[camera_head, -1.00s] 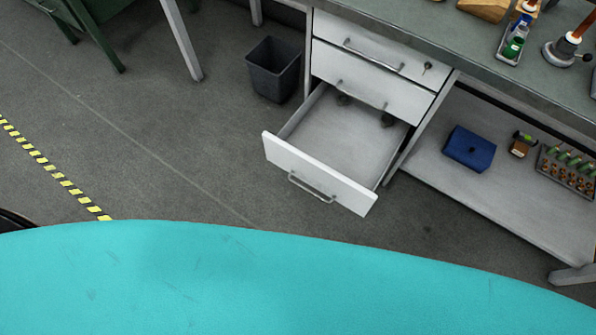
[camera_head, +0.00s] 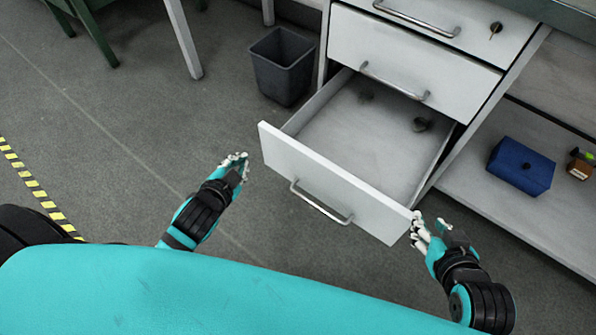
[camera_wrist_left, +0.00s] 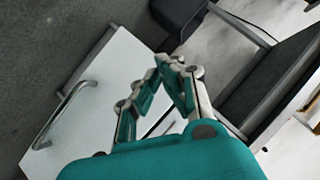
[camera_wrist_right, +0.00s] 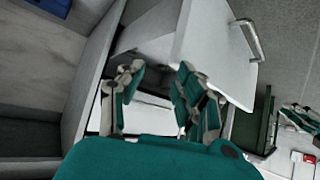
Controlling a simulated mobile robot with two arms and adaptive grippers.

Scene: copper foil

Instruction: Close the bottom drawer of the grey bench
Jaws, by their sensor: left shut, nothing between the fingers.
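The bottom drawer (camera_head: 340,186) of the grey bench is pulled well out, its white front facing me with a metal handle (camera_head: 320,203). Its front also shows in the left wrist view (camera_wrist_left: 105,75) and the right wrist view (camera_wrist_right: 203,50). My left gripper (camera_head: 238,163) is shut and empty, a little left of the drawer front's left end; it shows shut in its wrist view (camera_wrist_left: 172,64). My right gripper (camera_head: 424,229) is open with nothing seen between its fingers, at the drawer front's right end; I cannot tell whether it touches. Its spread fingers show in the right wrist view (camera_wrist_right: 158,78).
The middle drawer (camera_head: 410,75) and the top drawer (camera_head: 440,20) above are shut. A dark bin (camera_head: 282,70) stands left of the bench. A blue box (camera_head: 521,166) lies on the low shelf (camera_head: 500,208) to the right. The floor left of the drawer is clear.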

